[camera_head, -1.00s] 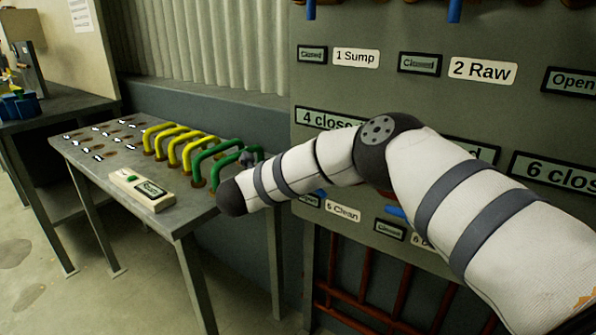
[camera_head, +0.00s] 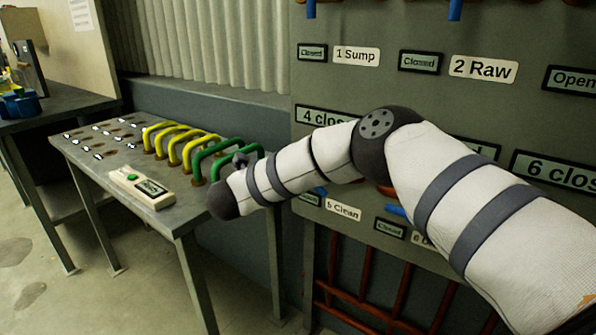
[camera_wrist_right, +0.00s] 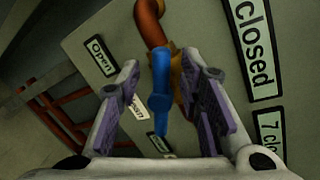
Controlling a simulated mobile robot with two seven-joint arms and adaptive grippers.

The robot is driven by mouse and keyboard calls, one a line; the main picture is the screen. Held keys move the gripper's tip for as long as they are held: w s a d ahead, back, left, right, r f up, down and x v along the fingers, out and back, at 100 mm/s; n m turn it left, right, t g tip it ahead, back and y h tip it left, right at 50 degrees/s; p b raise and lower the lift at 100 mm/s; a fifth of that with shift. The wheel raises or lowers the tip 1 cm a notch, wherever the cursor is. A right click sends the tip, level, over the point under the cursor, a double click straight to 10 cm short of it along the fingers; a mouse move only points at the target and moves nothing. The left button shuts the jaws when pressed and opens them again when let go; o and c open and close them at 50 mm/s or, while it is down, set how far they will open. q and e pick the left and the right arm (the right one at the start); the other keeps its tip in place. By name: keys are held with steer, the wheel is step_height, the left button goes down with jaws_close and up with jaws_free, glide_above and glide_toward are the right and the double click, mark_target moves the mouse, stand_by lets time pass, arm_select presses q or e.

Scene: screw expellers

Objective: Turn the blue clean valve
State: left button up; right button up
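In the right wrist view a blue valve handle (camera_wrist_right: 160,88) hangs from a brown-orange pipe with a brass-coloured fitting. My right gripper (camera_wrist_right: 163,98) is open. Its purple-padded fingers stand on either side of the handle, with a gap visible on both sides. I cannot tell whether the handle is fully between the pads in depth. In the head view my right arm crosses in front of the panel and hides the gripper. The "5 Clean" label (camera_head: 343,211) shows below the arm. A blue handle (camera_head: 320,191) is partly hidden just above it. My left gripper is not in view.
The grey panel (camera_head: 400,30) carries several labels and status signs. Another blue handle (camera_head: 397,211) sits right of the "5 Clean" label. Red pipes (camera_head: 365,275) run below. A metal table (camera_head: 110,160) at left holds yellow and green handles and a small control box (camera_head: 140,188).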

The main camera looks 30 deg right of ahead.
steer(key=v, duration=0.9)
steer(key=shift+a+r, duration=0.2)
steer(key=shift+a, duration=0.15)
steer(key=shift+s, duration=0.2)
steer(key=s+a, duration=0.3)
steer(key=a, duration=0.4)
steer(key=shift+a+p, duration=0.25)
steer(key=shift+p, duration=0.2)
